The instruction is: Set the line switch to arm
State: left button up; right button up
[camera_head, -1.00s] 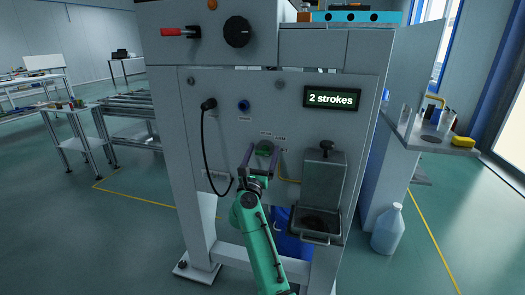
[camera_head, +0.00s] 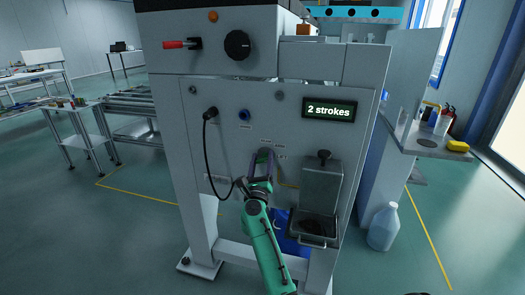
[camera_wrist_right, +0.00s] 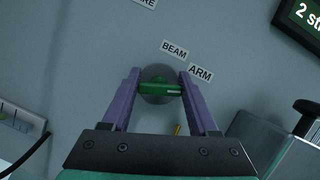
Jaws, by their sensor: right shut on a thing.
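The line switch is a green bar handle on a round grey dial (camera_wrist_right: 155,86) on the panel's front face. My right gripper (camera_wrist_right: 157,84) is shut on the handle, with one purple finger at each end. The handle lies nearly level in the wrist view, with a pale mark towards its right end. The ARM label (camera_wrist_right: 200,73) is up and right of the dial, beside the right fingertip. The BEAM label (camera_wrist_right: 174,50) is above it. In the head view my right gripper (camera_head: 264,158) hides most of the switch. My left gripper is not in view.
A display (camera_head: 328,109) reads "2 strokes". A grey box with a black knob (camera_head: 324,158) stands right of the switch. A black cable (camera_head: 208,150) hangs at left. A red-handled lever (camera_head: 180,44) and a black dial (camera_head: 237,44) are above.

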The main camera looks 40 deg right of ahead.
jog(key=n+p, duration=0.1)
jog(key=n+y+p, duration=0.1)
jog(key=n+p, duration=0.2)
jog(key=shift+r+t+y, duration=0.25)
jog(key=shift+t+y, duration=0.15)
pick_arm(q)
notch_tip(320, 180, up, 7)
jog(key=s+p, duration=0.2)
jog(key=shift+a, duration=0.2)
pick_arm(e)
jog(key=shift+f+n+y, duration=0.3)
jog(key=shift+n+y, duration=0.2)
jog(key=shift+n, duration=0.9)
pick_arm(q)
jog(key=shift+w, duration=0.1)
pick_arm(e)
jog(key=o, duration=1.4)
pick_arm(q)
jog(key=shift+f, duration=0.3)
pick_arm(e)
jog(key=v, duration=1.4)
jog(key=shift+s+a+f, duration=0.1)
jog(key=shift+s+f, duration=0.1)
jog(key=shift+f, duration=0.05)
